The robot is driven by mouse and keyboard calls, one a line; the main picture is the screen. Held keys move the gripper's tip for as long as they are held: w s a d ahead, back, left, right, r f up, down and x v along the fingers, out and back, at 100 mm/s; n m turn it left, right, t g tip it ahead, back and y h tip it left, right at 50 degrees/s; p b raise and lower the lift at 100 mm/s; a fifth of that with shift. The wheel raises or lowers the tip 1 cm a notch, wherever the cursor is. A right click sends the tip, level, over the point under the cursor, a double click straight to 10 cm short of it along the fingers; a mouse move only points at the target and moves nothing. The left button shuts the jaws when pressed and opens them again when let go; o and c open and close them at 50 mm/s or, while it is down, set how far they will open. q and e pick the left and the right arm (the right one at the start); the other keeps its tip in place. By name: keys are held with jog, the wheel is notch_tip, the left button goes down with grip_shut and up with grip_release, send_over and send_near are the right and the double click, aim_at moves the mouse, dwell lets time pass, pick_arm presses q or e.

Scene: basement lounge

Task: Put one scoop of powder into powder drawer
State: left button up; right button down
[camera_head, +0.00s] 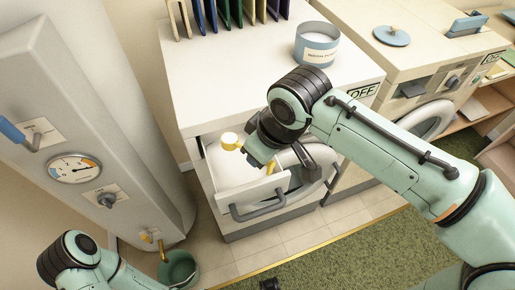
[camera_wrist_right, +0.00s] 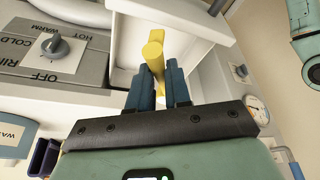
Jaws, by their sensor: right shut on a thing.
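A yellow scoop (camera_head: 230,140) is held over the open white powder drawer (camera_head: 232,185) of the front washing machine. My right gripper (camera_head: 264,164) is shut on it. In the right wrist view the blue fingers (camera_wrist_right: 159,88) close around the yellow scoop handle (camera_wrist_right: 153,52), and the drawer wall (camera_wrist_right: 190,12) is beyond. The blue-and-white powder tub (camera_head: 317,45) stands open on the machine top with white contents. My left arm shows at the lower left; its fingers are not visible.
Upright coloured panels (camera_head: 230,14) stand at the back of the machine top. A second machine (camera_head: 430,55) with a blue lid (camera_head: 392,35) is at the right. A grey boiler (camera_head: 85,130) with a gauge stands at the left, a green bucket (camera_head: 180,268) below it.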

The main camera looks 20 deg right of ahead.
jog(key=d+f+m+g+y, duration=0.1)
jog(key=m+y, duration=0.2)
jog(key=y, duration=0.3)
jog(key=w+d+f+m+g+y, duration=0.1)
jog(key=f+m+g+y, duration=0.1)
jog(key=m+y, duration=0.2)
jog(key=d+f+m+g+y, duration=0.1)
jog(key=m+y, duration=0.2)
jog(key=y, duration=0.5)
jog(key=shift+w+f, duration=0.35)
jog(key=shift+f, duration=0.05)
